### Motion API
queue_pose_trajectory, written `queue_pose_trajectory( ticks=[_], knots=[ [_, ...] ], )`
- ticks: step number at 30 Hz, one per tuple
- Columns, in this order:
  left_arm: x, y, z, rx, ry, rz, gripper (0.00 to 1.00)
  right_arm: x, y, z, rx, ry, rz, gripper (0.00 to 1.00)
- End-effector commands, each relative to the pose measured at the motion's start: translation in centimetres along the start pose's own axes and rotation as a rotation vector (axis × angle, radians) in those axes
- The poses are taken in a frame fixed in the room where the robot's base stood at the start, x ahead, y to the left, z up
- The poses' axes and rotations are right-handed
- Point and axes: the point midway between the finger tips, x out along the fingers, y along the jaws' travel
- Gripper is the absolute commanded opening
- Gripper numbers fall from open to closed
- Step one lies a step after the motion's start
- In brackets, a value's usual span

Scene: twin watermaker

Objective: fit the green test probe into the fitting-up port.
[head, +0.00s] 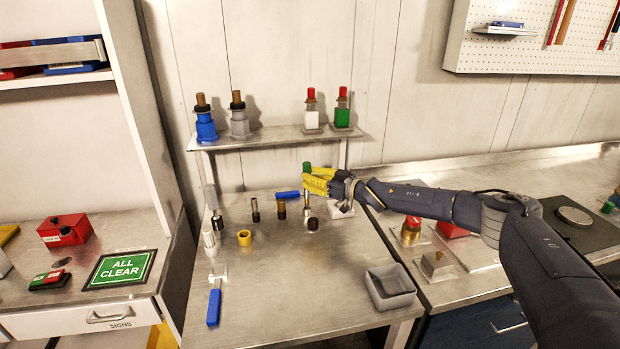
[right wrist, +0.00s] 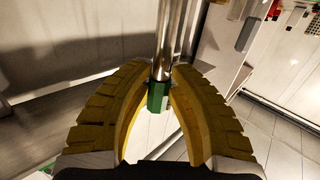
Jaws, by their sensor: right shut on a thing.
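The green test probe (head: 307,167) shows its green end just above the yellow fingers of my right gripper (head: 316,183), over the back of the middle bench. In the right wrist view its green collar (right wrist: 157,97) and long metal rod (right wrist: 167,45) lie between the two curved yellow fingers (right wrist: 155,115). The gripper is shut on it. Below the gripper stands a metal fitting with a dark, red-marked round face (head: 312,224). I cannot tell which part is the fitting-up port, or whether the probe touches anything. My left gripper is not in view.
A raised shelf (head: 270,136) behind the gripper carries blue, grey, white and green fittings. Several small upright parts and a yellow ring (head: 244,237) stand to the left. A blue-handled tool (head: 214,305) and grey bin (head: 390,287) are in front; the front middle bench is clear.

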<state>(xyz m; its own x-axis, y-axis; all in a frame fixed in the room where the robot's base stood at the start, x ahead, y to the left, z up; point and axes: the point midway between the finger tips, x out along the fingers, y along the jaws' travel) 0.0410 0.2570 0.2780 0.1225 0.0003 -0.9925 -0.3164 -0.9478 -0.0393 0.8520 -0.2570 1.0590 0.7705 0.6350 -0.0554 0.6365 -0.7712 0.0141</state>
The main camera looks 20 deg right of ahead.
Motion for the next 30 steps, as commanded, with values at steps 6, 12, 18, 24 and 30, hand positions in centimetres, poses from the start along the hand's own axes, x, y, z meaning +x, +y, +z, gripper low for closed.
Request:
queue_pose_trajectory(
  ticks=[6,12,18,24,30],
  knots=[
    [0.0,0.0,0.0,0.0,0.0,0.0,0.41,0.0,0.0,0.0,0.0,0.0,0.0,0.0],
    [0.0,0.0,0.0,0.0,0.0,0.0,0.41,0.0,0.0,0.0,0.0,0.0,0.0,0.0],
    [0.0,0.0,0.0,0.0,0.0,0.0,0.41,0.0,0.0,0.2,0.0,0.0,0.0,0.0],
    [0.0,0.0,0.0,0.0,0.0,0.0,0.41,0.0,0.0,0.6,0.0,0.0,0.0,0.0],
    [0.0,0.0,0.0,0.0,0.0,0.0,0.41,0.1,0.0,1.0,0.0,0.0,0.0,0.0]
  ],
)
